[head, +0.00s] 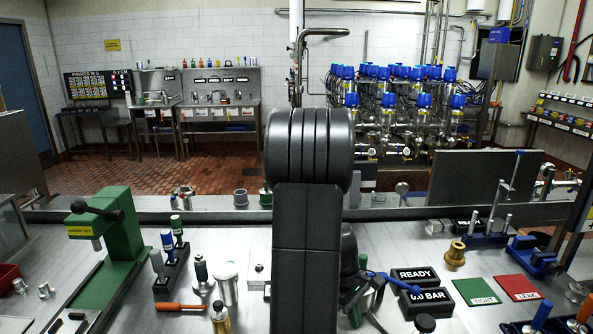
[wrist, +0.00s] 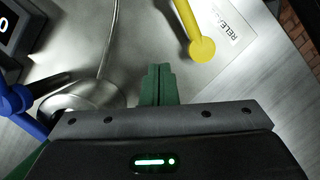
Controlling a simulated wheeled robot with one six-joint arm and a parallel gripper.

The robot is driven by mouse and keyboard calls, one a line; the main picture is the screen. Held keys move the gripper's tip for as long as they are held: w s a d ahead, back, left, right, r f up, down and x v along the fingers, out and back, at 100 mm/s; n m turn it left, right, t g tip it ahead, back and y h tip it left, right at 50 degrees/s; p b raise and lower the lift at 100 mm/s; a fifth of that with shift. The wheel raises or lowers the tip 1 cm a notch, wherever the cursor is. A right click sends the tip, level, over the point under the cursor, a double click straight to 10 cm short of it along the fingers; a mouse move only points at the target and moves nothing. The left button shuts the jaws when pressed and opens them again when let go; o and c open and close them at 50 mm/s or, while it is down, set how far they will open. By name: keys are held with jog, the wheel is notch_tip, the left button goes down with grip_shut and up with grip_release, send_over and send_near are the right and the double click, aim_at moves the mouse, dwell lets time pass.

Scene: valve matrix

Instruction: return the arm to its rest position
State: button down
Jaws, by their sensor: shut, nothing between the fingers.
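My arm rises through the middle of the head view and is bent, with a thick black joint on top. My gripper shows in the wrist view (wrist: 158,75), its two green fingers together with nothing between them. In the head view it is mostly hidden behind my arm, low over the steel bench (head: 400,240), just left of the display blocks. In the wrist view a yellow lever with a round end (wrist: 200,48) lies just beyond and right of the fingertips. I cannot tell whether the fingers touch anything.
Black READY (head: 414,274) and 0.0 BAR (head: 425,297) blocks stand right of my gripper. Green (head: 482,291) and red (head: 519,287) mats lie farther right. A green press (head: 118,235) and an orange screwdriver (head: 180,307) are at left. Blue-topped valves (head: 385,100) stand behind.

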jog(key=shift+w+a+n, duration=0.1)
jog(key=shift+a+n, duration=0.35)
jog(key=shift+n, duration=0.45)
